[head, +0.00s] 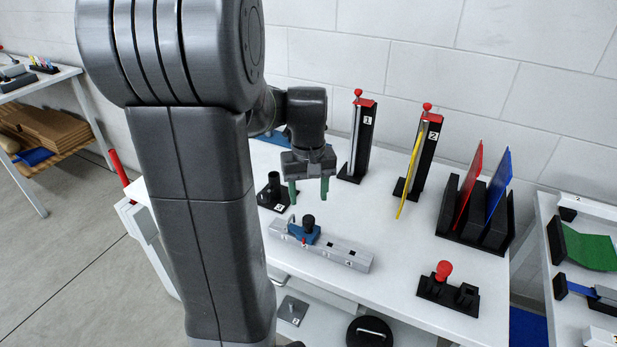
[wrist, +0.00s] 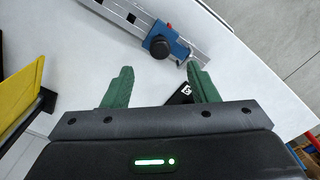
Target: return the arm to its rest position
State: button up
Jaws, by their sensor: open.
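My gripper (head: 310,190) has green fingers and hangs over the white table (head: 400,275), pointing down. Its fingers are apart with nothing between them. In the wrist view the two green fingers of my gripper (wrist: 160,90) also stand apart over the tabletop. Below and in front of it, a grey numbered rail (head: 345,256) carries a blue block with a black knob (head: 304,230). The blue block also shows in the wrist view (wrist: 170,40). My arm is bent, and its large grey links hide the left part of the table in the head view.
Two black stands, numbered 1 (head: 359,140) and 2 (head: 420,155), have red tops; a yellow strip (head: 410,175) leans at the second. A black rack (head: 470,228) holds red and blue plates. A red-knobbed fixture (head: 446,290) stands at front right. A black base (head: 272,196) stands left.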

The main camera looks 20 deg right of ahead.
aim_at(309, 218)
jog(key=shift+r, duration=2.35)
jog(key=shift+f, duration=0.1)
notch_tip(309, 218, down, 14)
jog(key=shift+r, duration=0.2)
jog(key=shift+r+p, duration=0.4)
jog(key=shift+r, duration=0.1)
jog(key=shift+f, duration=0.15)
